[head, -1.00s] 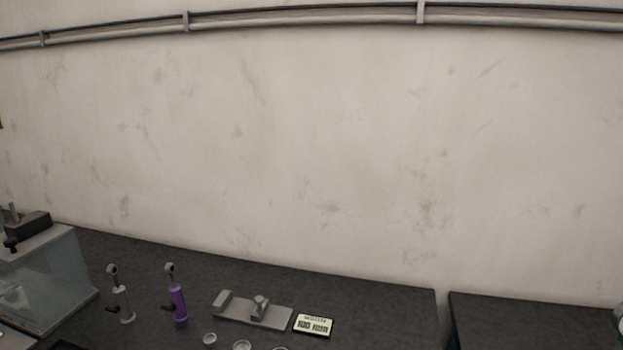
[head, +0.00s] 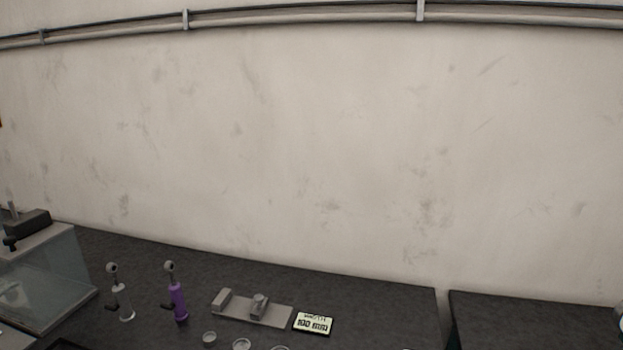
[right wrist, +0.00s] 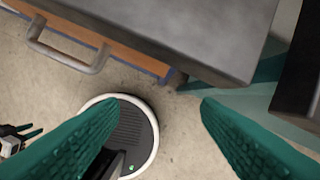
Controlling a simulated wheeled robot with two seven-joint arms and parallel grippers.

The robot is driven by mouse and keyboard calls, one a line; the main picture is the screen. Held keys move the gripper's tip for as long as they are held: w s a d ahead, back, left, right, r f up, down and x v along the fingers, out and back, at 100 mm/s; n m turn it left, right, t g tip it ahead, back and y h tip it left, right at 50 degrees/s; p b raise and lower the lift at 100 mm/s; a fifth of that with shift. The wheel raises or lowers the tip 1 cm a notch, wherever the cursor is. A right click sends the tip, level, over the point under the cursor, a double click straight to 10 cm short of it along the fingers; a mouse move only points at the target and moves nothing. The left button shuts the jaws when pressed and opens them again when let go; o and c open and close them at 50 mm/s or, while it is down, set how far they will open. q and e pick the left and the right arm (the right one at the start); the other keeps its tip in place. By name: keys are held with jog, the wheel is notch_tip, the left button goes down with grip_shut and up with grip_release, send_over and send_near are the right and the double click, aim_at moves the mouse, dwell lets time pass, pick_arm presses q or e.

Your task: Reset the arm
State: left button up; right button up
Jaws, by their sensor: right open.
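My right gripper (right wrist: 160,135) shows in the right wrist view. Its two green textured fingers are wide apart with nothing between them. It hangs in front of the edge of a dark-topped bench (right wrist: 200,40), with the floor below. A small dark gripper (right wrist: 22,135) at the left edge of that view appears to be my left one; it is too small to read its jaws. No arm shows clearly in the head view. There, a grey damper (head: 122,300) and a purple damper (head: 178,300) stand upright on the dark bench (head: 370,310).
A grey fixture (head: 245,308) and a small display (head: 313,323) lie on the bench, with several rings (head: 241,344) in front. A clear-sided box (head: 60,285) stands at left. A drawer handle (right wrist: 65,50) juts from the bench front. A gap separates the second bench (head: 530,315).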

notch_tip(320, 180, down, 15)
jog(key=s+b, duration=0.1)
jog(key=s, duration=0.1)
jog(key=s+d+f+g+b, duration=0.1)
jog(key=s+f, duration=0.7)
jog(key=f, duration=0.3)
jog(key=s+d+f+g+b, duration=0.1)
jog(key=s+d+f, duration=0.1)
jog(key=s+f, duration=0.7)
notch_tip(320, 180, down, 3)
jog(key=shift+s+r, duration=0.2)
